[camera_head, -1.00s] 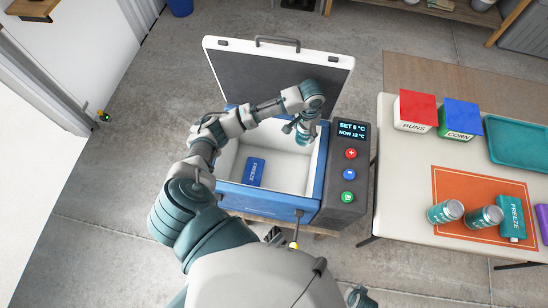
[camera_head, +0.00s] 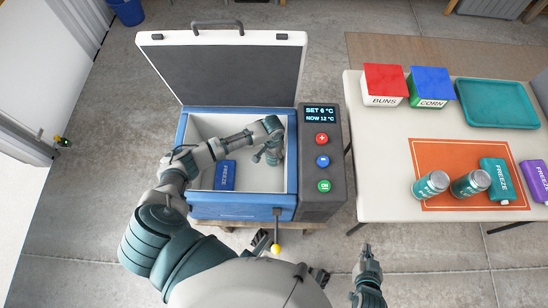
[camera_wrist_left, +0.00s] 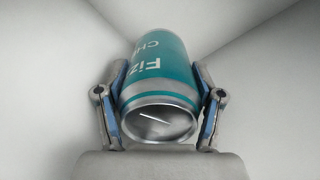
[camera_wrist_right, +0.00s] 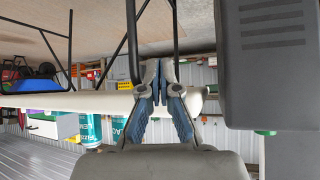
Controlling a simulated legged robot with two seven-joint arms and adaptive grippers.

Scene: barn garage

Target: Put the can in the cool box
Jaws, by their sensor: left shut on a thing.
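The cool box (camera_head: 240,212) is blue outside and white inside, with its lid (camera_head: 225,68) standing open at the back. My left gripper (camera_head: 268,157) is inside the box at its right side. In the left wrist view, it is shut on a teal can (camera_wrist_left: 158,75) with a silver end, with pale box walls around it. I cannot tell whether the can touches the floor of the box. A blue freeze pack (camera_head: 225,175) lies inside, left of the gripper. My right gripper (camera_head: 367,249) is outside the box, in front of the table, with its fingers together and empty (camera_wrist_right: 157,82).
The control panel (camera_head: 321,150) adjoins the box's right side. A purple pack (camera_head: 537,178), bins (camera_head: 385,85) and tray (camera_head: 497,103) are there too.

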